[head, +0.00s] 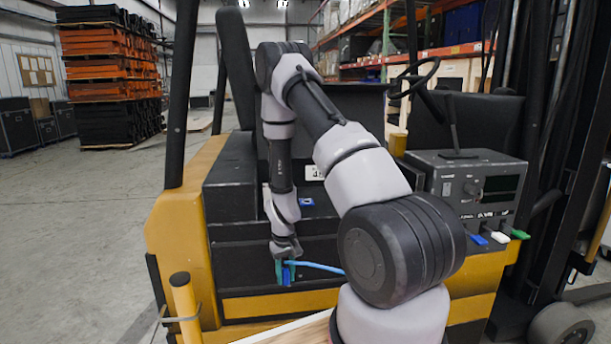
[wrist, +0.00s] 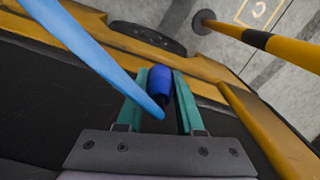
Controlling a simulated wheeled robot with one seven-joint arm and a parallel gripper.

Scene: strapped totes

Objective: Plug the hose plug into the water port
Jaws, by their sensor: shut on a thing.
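My gripper (head: 286,272) hangs pointing down in front of the forklift's dark side, low and left of centre. Its green fingers (wrist: 160,88) are shut on the dark blue hose plug (wrist: 160,83), which also shows in the head view (head: 287,277). The light blue hose (wrist: 85,48) runs from the plug to the upper left in the wrist view. In the head view the hose (head: 318,267) runs right and passes behind my arm. A small blue-marked square fitting (head: 307,202) lies on the dark bodywork above and right of my gripper. I cannot tell whether it is the water port.
A grey control box (head: 466,187) with blue, white and green tabs below it stands at right. A yellow post (head: 184,308) stands at lower left, near the yellow forklift frame (head: 178,235). Open concrete floor lies to the left.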

